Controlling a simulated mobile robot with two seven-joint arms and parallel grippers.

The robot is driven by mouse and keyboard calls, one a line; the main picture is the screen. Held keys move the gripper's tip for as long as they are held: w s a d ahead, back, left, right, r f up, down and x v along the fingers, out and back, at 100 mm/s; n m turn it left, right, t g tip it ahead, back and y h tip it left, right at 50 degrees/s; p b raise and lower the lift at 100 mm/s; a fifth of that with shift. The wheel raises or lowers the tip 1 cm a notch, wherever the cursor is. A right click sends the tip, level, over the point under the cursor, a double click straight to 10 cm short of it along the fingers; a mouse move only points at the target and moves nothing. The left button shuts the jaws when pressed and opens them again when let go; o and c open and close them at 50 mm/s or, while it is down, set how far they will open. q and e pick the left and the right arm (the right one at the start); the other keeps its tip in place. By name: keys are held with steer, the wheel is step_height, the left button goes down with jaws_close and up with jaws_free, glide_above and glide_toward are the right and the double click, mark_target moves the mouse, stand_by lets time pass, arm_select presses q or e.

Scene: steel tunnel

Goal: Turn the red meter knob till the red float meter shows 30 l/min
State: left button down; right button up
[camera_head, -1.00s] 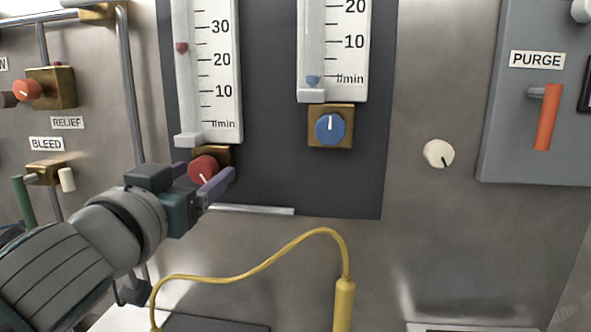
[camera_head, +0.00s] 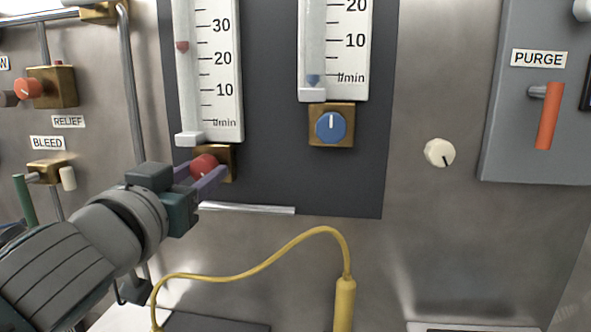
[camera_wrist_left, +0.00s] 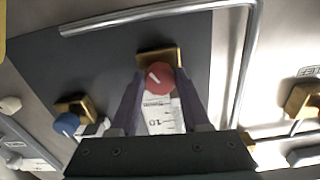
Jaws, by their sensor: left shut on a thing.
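The red meter knob (camera_head: 203,164) sits on a brass block under the left, red float meter (camera_head: 222,85). My left gripper (camera_head: 204,178) has its two purple fingers against the knob's sides and is shut on it. The left wrist view shows the knob (camera_wrist_left: 158,78) between the fingertips, with its white pointer line visible. The red float (camera_head: 182,47) stands between the 20 and 30 marks, roughly midway. My right gripper is in neither view.
A blue knob (camera_head: 331,127) sits under the second meter to the right. A cream knob (camera_head: 439,153) and an orange PURGE lever (camera_head: 548,116) are farther right. A yellow cable (camera_head: 265,272) loops below. A vertical pipe (camera_head: 135,100) runs left of the meter panel.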

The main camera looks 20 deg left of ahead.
arm_select(q)
steer(key=m, duration=0.2)
steer(key=shift+r+m+p, duration=0.1)
steer(key=shift+m+p, duration=0.3)
steer(key=shift+m, duration=1.1)
steer(key=shift+c, duration=1.9)
jaws_free()
steer(key=shift+s, duration=0.15)
steer(key=v, duration=0.9)
steer(key=shift+s+b, duration=0.35)
steer(key=shift+b, duration=0.05)
